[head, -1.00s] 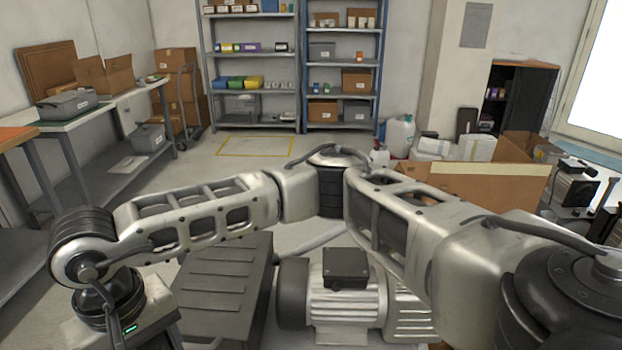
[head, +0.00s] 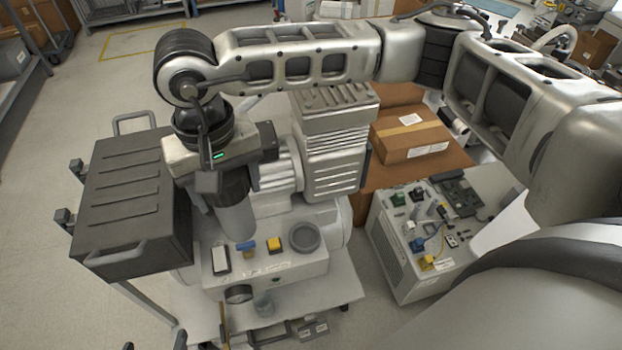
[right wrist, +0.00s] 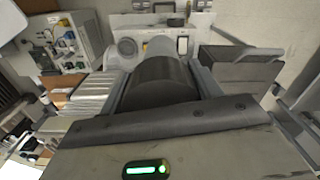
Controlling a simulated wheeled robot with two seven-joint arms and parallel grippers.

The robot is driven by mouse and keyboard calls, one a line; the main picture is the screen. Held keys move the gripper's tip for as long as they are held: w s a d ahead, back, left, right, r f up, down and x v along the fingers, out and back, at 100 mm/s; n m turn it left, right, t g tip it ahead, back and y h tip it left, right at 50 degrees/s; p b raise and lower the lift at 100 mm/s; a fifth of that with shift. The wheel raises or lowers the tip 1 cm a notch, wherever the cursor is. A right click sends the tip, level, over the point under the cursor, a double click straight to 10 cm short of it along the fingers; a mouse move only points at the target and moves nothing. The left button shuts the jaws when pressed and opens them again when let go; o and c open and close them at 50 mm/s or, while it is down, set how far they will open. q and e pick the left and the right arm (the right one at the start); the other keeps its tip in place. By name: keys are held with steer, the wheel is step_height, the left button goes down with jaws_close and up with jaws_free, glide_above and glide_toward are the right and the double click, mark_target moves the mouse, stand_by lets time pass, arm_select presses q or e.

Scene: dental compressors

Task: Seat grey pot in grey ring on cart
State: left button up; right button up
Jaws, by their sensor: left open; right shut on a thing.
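My right gripper (head: 222,178) is shut on the grey pot (head: 238,220), a cylinder with a dark upper band and paler lower end. It hangs roughly upright above the cart's panel; its lower end overlaps the panel in view. In the right wrist view the pot (right wrist: 160,82) lies between the fingers. The grey ring (head: 305,238) is on the panel's right side, right of the pot and apart from it; it also shows in the right wrist view (right wrist: 127,46). The cart (head: 340,290) is pale. Two dark, spread tips at the bottom edge appear to be my left gripper (head: 154,343).
A dark ribbed case (head: 130,200) stands left of the pot. The panel carries a yellow button (head: 274,245), a blue piece and a white switch. A compressor (head: 335,150) stands behind. A cardboard box (head: 410,135) and an equipment unit (head: 405,255) are at right.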

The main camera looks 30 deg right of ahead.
steer(key=shift+d, duration=0.3)
arm_select(q)
steer(key=shift+s+d+f, duration=0.15)
steer(key=shift+s, duration=0.15)
arm_select(e)
steer(key=shift+w+f+m, duration=0.1)
steer(key=shift+m, duration=0.2)
steer(key=m, duration=0.1)
steer(key=f+m, duration=0.1)
steer(key=shift+w+d+f+m, duration=0.15)
steer(key=shift+w+d+m, duration=0.15)
steer(key=shift+w+m, duration=0.1)
arm_select(q)
steer(key=f+b, duration=0.1)
steer(key=b, duration=0.4)
steer(key=w+d+f+t+b, duration=0.1)
steer(key=b, duration=0.2)
steer(key=shift+f+n+h, duration=0.3)
steer(key=shift+n+h, duration=0.1)
arm_select(e)
steer(key=w+d+f+m, duration=0.2)
steer(key=d+f+m, duration=0.4)
steer(key=f+m, duration=0.4)
steer(key=w+d+f+m, duration=0.1)
steer(key=d+f+m, duration=0.6)
steer(key=m, duration=1.1)
step_height(320, 180, down, 4)
steer(key=shift+w+d+r+m, duration=0.1)
steer(key=shift+w+d+m, duration=0.2)
steer(key=shift+w+m, duration=0.1)
